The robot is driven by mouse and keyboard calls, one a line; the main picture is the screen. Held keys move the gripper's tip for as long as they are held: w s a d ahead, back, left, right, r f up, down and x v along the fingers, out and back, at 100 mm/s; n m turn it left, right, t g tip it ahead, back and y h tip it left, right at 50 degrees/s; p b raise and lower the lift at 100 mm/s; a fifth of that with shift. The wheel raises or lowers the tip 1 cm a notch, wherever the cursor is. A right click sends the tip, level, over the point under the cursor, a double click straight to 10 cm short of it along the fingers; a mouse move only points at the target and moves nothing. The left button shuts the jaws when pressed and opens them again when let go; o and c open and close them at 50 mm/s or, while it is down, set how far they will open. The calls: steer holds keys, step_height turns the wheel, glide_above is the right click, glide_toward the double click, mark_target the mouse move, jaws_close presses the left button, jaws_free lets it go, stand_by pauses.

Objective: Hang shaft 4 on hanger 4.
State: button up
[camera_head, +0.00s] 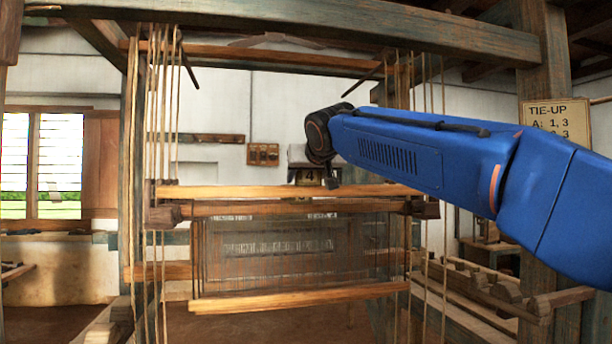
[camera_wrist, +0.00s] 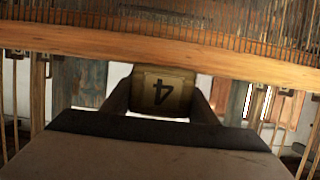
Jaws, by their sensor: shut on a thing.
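Shaft 4 is a frame with a pale wooden top bar (camera_head: 240,192), a lower bar (camera_head: 300,298) and dark heddles between. A tag marked 4 (camera_head: 309,177) stands at the middle of the top bar. My gripper (camera_head: 318,183) is shut on this tag from above. In the wrist view the tag (camera_wrist: 163,92) sits upside down between the fingers, and the bar (camera_wrist: 160,45) runs across beyond it. Hanging cords (camera_head: 165,110) come down near the bar's left end and more cords (camera_head: 428,100) near its right. I cannot tell whether the ends rest in hanger 4.
Loom posts (camera_head: 133,150) stand at the left, and a thick beam (camera_head: 300,20) crosses above. A darker bar (camera_head: 290,208) with end blocks lies close below the top bar. A tie-up sign (camera_head: 555,120) hangs on the right post. Small hooks (camera_wrist: 285,92) show beside the bar.

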steer(key=shift+f, duration=2.45)
steer(key=o, duration=1.9)
steer(key=shift+c, duration=0.2)
steer(key=shift+s, duration=0.1)
steer(key=v, duration=1.7)
steer(key=shift+s, duration=0.2)
